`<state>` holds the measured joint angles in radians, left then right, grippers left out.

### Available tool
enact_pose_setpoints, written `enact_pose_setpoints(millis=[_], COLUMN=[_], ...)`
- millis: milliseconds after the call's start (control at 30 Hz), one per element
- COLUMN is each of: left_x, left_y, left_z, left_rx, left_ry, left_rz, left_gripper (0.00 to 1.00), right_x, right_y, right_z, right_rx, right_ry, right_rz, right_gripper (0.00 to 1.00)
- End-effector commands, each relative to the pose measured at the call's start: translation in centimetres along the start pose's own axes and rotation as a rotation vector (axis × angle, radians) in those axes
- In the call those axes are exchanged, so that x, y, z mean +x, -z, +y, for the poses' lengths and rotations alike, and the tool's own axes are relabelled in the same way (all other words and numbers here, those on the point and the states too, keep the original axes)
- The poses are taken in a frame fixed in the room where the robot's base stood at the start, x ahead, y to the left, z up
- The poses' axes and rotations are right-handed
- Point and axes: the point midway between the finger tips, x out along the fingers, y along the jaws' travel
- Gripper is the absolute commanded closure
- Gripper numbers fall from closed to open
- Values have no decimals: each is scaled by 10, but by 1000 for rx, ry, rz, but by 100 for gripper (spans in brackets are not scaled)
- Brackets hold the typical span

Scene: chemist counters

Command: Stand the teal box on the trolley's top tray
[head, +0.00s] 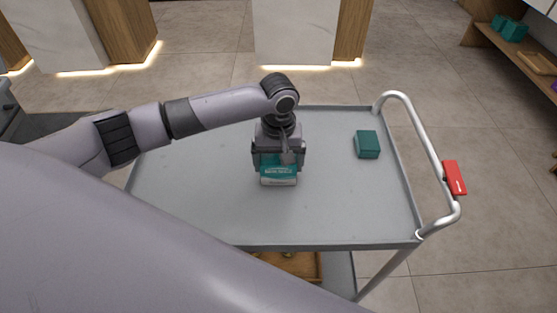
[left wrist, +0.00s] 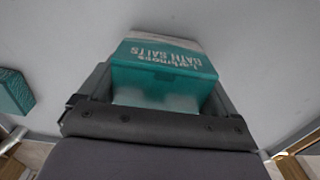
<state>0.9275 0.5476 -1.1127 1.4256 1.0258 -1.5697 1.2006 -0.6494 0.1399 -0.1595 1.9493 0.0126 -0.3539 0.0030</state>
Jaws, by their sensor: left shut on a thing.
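The teal box (head: 278,176) has a white lower part and is in my left gripper (head: 279,160), over the middle of the trolley's top tray (head: 210,190). The left wrist view shows the box (left wrist: 165,75) between the two fingers, with "Bath Salts" lettering on it. My left gripper (left wrist: 150,105) is shut on it. The box is at or just above the tray surface; I cannot tell whether it touches. My right gripper is not in view.
A plain dark teal box (head: 367,144) sits on the tray to the right, apart from the gripper. The trolley's handle (head: 432,150) with a red tag (head: 454,177) is at the right edge. The tray is otherwise clear. A wooden shelf (head: 520,55) with teal boxes stands at the far right.

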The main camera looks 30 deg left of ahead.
Motion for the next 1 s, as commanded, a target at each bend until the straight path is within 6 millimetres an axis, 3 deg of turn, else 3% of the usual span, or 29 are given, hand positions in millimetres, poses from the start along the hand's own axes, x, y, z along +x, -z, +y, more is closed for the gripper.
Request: enact_pose_setpoints(millis=[233, 267, 300, 600, 767, 1000], left_x=[1, 2, 2, -2, -28, -81], left_y=[0, 0, 0, 0, 1, 1], left_z=[0, 0, 0, 0, 1, 1], left_rx=[0, 0, 0, 1, 1, 0], left_ry=[-1, -1, -1, -1, -4, -4], left_rz=[0, 0, 1, 1, 3, 3], left_gripper=[41, 5, 0, 0, 0, 0], right_x=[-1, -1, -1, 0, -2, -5], right_y=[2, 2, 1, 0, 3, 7], right_z=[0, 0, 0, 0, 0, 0], right_rx=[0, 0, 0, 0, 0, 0], right_ry=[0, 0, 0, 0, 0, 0], right_rz=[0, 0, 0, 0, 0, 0], right_gripper=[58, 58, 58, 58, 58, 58])
